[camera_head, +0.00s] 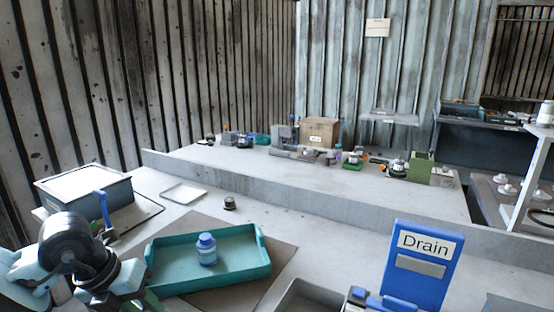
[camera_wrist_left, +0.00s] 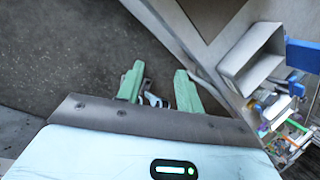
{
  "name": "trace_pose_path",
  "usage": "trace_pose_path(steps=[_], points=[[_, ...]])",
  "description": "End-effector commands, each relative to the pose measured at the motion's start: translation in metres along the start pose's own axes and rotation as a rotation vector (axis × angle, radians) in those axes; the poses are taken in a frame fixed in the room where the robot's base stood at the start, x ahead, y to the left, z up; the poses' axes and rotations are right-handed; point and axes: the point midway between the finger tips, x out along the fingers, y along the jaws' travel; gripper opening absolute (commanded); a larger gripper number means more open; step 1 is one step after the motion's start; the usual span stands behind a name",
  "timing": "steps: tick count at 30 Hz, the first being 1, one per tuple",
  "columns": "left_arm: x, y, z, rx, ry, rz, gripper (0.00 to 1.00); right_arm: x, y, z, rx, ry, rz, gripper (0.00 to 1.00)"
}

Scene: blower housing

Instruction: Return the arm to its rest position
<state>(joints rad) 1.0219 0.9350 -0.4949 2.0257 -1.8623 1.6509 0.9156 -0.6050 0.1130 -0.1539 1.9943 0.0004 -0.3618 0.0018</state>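My left arm (camera_head: 72,245) is folded at the lower left of the head view, beside the teal tray. In the left wrist view my left gripper (camera_wrist_left: 159,85) has its two green fingers spread apart with nothing between them. Dark floor lies beyond the fingers. In the head view the gripper is mostly hidden or cut off by the bottom edge. My right arm and right gripper are in neither view.
A teal tray (camera_head: 170,249) holds a blue-capped bottle (camera_head: 207,250). A lidded grey box (camera_head: 85,190) stands left, near a white dish (camera_head: 184,193) and a small dark part (camera_head: 229,203). A blue "Drain" sign (camera_head: 420,266) stands right beside a grey bin (camera_head: 308,296).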

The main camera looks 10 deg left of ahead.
Motion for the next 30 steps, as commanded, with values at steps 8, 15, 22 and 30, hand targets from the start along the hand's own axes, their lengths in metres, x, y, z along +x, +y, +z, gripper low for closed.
trace_pose_path(steps=[8, 15, 22, 30], points=[[0.053, -0.102, -0.081, -0.011, 0.244, -0.625, 0.36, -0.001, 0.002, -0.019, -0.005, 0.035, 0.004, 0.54], [0.048, -0.157, -0.113, -0.315, 0.306, -1.166, 0.36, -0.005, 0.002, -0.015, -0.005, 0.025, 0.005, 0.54], [0.058, -0.144, -0.107, -0.850, 0.219, -1.489, 0.36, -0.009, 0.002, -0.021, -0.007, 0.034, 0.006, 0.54], [0.130, -0.060, -0.136, -1.654, 0.014, -1.464, 0.36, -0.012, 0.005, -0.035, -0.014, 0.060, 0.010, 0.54]])
